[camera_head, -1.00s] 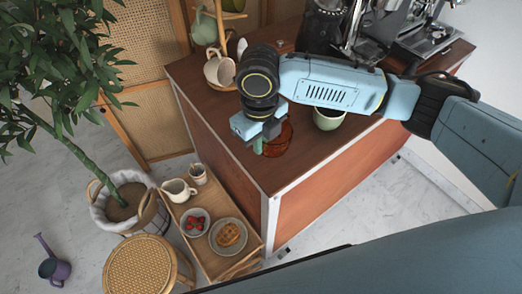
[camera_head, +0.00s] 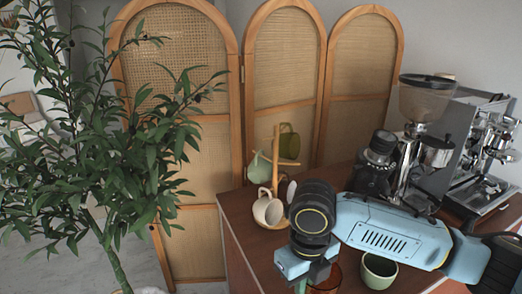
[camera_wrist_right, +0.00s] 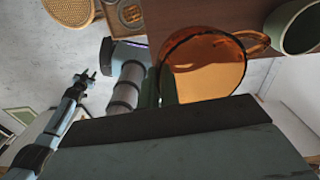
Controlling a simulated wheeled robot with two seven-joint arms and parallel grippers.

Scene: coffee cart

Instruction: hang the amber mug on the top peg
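The amber mug (camera_head: 325,281) is clear orange glass on the counter, partly cut off at the bottom of the head view. In the right wrist view it (camera_wrist_right: 203,70) shows its open mouth, with its handle to the right. My right gripper (camera_wrist_right: 159,88) points down at the mug, its green fingers at the wall on the side away from the handle. Whether they press on the wall is unclear. The wooden mug tree (camera_head: 276,160) stands at the counter's far left corner. An olive glass mug (camera_head: 289,143) is at its upper right, a pale green mug (camera_head: 259,168) at its left.
A cream mug (camera_head: 268,211) sits low at the tree. A green cup (camera_head: 379,271) stands right of the amber mug. The grinder (camera_head: 420,110) and espresso machine (camera_head: 480,150) fill the counter's back right. A cane screen (camera_head: 283,60) stands behind; a leafy plant (camera_head: 110,150) is at left.

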